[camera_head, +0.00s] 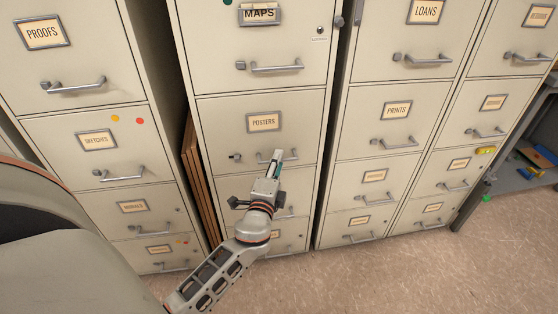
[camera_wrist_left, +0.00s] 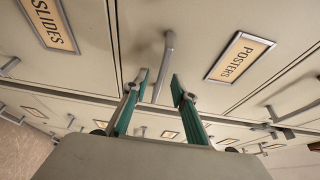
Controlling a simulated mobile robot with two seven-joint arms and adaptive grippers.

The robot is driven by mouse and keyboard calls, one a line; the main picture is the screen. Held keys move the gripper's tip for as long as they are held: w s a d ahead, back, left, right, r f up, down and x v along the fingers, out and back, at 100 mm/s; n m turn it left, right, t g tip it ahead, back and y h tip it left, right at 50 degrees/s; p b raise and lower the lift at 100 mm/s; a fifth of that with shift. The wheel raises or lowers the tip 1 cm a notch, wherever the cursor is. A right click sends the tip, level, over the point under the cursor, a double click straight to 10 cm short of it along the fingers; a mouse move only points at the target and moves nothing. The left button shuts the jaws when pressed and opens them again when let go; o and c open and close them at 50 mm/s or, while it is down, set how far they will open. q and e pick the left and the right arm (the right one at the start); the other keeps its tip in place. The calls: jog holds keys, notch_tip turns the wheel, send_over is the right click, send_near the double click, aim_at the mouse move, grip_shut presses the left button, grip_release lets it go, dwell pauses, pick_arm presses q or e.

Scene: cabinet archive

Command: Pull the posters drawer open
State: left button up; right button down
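The posters drawer (camera_head: 222,132) is the beige drawer with the POSTERS label (camera_head: 263,121), below the MAPS drawer; its front looks flush with the cabinet. Its grey bar handle (camera_head: 261,157) is partly hidden behind my left gripper (camera_head: 277,158). In the left wrist view the POSTERS label (camera_wrist_left: 240,57) is right of the handle (camera_wrist_left: 168,52). My left gripper (camera_wrist_left: 160,82) is open, its two green-padded fingers apart, with the handle's bar between the fingertips in the picture. I cannot tell whether either finger touches it. My right gripper is not in view.
The MAPS drawer (camera_head: 210,40) is above. The SKETCHES drawer (camera_head: 50,140) is in the left cabinet and the PRINTS drawer (camera_head: 360,133) in the right one. Brown panels (camera_head: 192,165) stand in the gap at left. Bare floor (camera_head: 400,280) lies in front.

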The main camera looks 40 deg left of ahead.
pick_arm(q)
jog(key=shift+w+a, duration=0.3)
jog(key=shift+w, duration=0.35)
grip_shut()
jog(key=shift+f, duration=0.1)
